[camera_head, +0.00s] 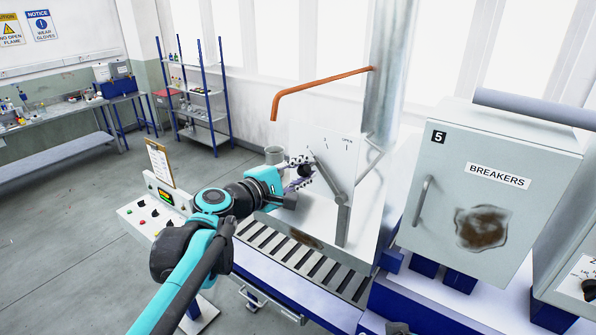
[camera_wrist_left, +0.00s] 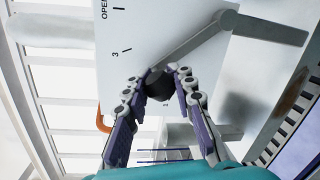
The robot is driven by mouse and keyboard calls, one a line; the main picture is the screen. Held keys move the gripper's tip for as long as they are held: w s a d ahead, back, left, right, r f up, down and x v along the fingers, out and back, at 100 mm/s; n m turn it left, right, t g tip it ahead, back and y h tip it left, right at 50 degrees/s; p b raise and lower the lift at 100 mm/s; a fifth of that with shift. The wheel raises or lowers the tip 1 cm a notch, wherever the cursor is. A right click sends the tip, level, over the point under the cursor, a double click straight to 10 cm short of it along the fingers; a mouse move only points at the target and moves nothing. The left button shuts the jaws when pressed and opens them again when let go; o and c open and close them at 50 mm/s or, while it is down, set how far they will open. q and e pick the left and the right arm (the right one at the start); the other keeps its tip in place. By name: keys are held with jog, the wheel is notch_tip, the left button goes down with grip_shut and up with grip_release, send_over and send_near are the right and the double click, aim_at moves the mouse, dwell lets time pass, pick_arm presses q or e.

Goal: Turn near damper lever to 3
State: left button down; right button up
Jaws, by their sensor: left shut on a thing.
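The damper lever is a grey bar (camera_head: 328,178) in front of a white scale plate (camera_head: 326,146); it also shows in the left wrist view (camera_wrist_left: 195,41). The lever's dark round knob (camera_wrist_left: 158,86) is at its end. My left gripper (camera_head: 303,171) is shut on the knob, with a jointed finger on each side in the left wrist view (camera_wrist_left: 160,86). The mark 3 (camera_wrist_left: 116,55) and the word OPEN (camera_wrist_left: 103,9) are readable on the plate. The lever end lies away from the 3, near a small mark below the knob. My right gripper is not in view.
A grey BREAKERS cabinet (camera_head: 490,190) stands at the right. An orange pipe (camera_head: 320,82) runs above the plate. A slotted grate (camera_head: 300,258) lies below the lever. A control panel with buttons (camera_head: 150,215) and a clipboard (camera_head: 159,160) are near my left arm.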

pick_arm(q)
jog(key=shift+s+d+r+m+y+p, duration=0.15)
jog(key=shift+s+d+r+m+p, duration=0.1)
jog(key=shift+s+d+r+m, duration=0.4)
jog(key=shift+s+d+r+m+y+p, duration=0.25)
jog(key=shift+d+m, duration=0.3)
jog(key=shift+m, duration=0.3)
jog(key=c, duration=1.2)
grip_release()
jog(key=v, duration=1.2)
